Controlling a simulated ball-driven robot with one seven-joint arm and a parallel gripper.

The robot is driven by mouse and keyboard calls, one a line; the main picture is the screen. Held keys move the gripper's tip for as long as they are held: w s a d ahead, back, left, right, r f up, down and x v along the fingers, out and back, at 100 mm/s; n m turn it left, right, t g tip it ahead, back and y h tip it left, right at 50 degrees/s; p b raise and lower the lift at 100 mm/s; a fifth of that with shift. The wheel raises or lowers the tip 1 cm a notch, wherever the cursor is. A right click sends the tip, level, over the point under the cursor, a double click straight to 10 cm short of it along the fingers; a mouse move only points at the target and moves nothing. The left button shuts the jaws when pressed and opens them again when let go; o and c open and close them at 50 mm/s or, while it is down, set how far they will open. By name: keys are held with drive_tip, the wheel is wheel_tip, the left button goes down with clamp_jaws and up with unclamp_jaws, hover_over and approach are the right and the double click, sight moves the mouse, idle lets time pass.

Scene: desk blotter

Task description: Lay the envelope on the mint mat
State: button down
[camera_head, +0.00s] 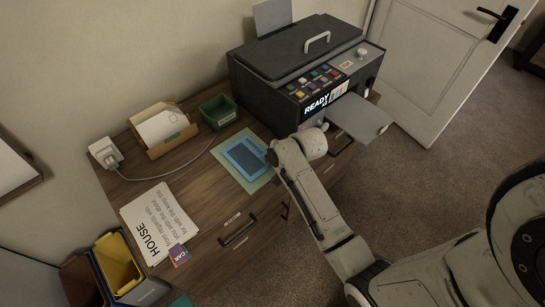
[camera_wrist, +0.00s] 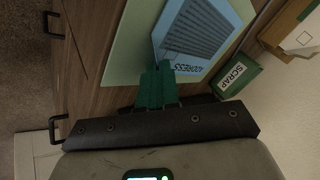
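The envelope (camera_head: 245,157) is blue, with an address panel and printed lines. It lies over the mint mat (camera_head: 264,182) on the desk. In the wrist view, the envelope (camera_wrist: 205,32) shows its ADDRESS print, and the mint mat (camera_wrist: 127,62) shows around it. My gripper (camera_wrist: 160,66) has green fingers close together at the envelope's near edge and covers part of that edge. Whether they pinch it or stand slightly apart is not clear. In the head view, my wrist hides the fingertips at the envelope's right side. Any small gap between envelope and mat cannot be judged.
A dark printer (camera_head: 300,65) stands behind, its paper tray (camera_head: 358,117) jutting out right of my wrist. A green SCRAP box (camera_head: 218,112) and a card holder (camera_head: 163,130) stand at the back. Printed sheets (camera_head: 158,222) lie at left. Drawer handles (camera_head: 238,231) line the desk front.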

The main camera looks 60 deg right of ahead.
drive_tip(key=shift+f, duration=0.15)
drive_tip(key=c, duration=1.7)
unclamp_jaws()
drive_tip(key=shift+o, duration=0.2)
drive_tip(key=shift+r, duration=0.25)
drive_tip(key=p+v, duration=0.1)
drive_tip(key=v, duration=1)
drive_tip(key=s+a+f+n+g, duration=0.2)
drive_tip(key=s+a+n+g, duration=0.1)
drive_tip(key=s+a+n, duration=0.3)
drive_tip(key=s+a+f+n+g+y, duration=0.1)
drive_tip(key=s+a+f+n+g, duration=0.1)
drive_tip(key=s+a+n, duration=0.5)
drive_tip(key=a, duration=0.3)
drive_tip(key=shift+s+f+g, duration=0.2)
drive_tip(key=shift+f+g, duration=0.05)
drive_tip(key=shift+g, duration=0.15)
